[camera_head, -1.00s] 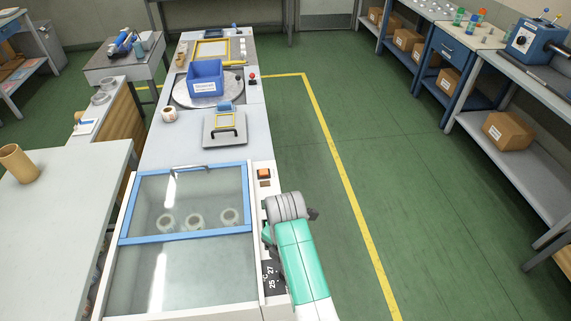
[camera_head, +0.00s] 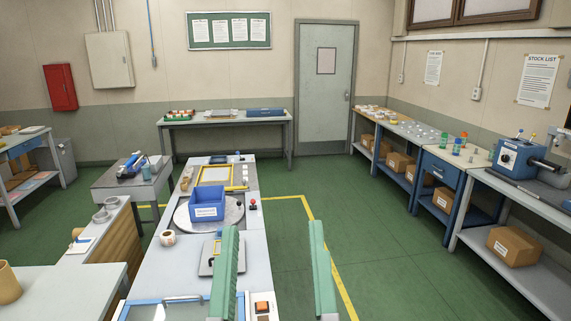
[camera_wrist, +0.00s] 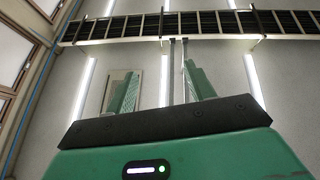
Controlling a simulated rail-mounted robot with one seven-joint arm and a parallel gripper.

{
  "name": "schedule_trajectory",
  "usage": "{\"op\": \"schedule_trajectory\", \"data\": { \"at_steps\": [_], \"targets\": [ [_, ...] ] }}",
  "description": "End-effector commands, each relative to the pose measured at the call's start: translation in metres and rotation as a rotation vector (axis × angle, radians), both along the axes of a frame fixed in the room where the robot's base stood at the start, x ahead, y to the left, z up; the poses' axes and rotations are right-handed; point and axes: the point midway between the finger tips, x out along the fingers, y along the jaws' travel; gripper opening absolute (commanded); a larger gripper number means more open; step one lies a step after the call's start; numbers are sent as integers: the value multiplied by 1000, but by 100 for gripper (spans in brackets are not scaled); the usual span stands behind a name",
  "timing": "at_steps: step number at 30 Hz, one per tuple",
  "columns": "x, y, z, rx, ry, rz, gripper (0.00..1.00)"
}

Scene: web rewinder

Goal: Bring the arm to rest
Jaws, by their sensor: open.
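My gripper (camera_head: 274,226) stands at the bottom of the head view, its two green fingers pointing up and well apart. Nothing is between them. In the wrist view, my gripper (camera_wrist: 159,75) is also open and empty, with the ceiling beyond it. The rest of my arm is below the head view's frame. The left finger covers part of the workbench (camera_head: 172,264) and of a grey plate on it.
The bench carries a blue bin (camera_head: 207,206) on a round turntable (camera_head: 180,219), a tape roll (camera_head: 168,238) and an orange button (camera_head: 262,306). Shelving with cartons (camera_head: 513,247) stands at right. Green floor (camera_head: 285,258) is open between. The wrist view shows a cable tray (camera_wrist: 220,24) overhead.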

Motion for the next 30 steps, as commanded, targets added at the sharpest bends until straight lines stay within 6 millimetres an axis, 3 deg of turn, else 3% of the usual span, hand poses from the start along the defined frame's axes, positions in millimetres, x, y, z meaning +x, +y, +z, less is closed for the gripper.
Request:
{"op": "schedule_trajectory", "data": {
  "at_steps": [1,3,12,15,20,30],
  "targets": [
    [-33,-10,17,88,-88,19,54],
    [-31,-10,75,96,-87,25,54],
    [-29,-8,218,99,-78,35,54],
    [-29,-7,253,101,-77,38,54],
    [-28,-7,278,103,-75,40,54],
    [-28,-7,275,103,-75,41,54]
  ]
}}
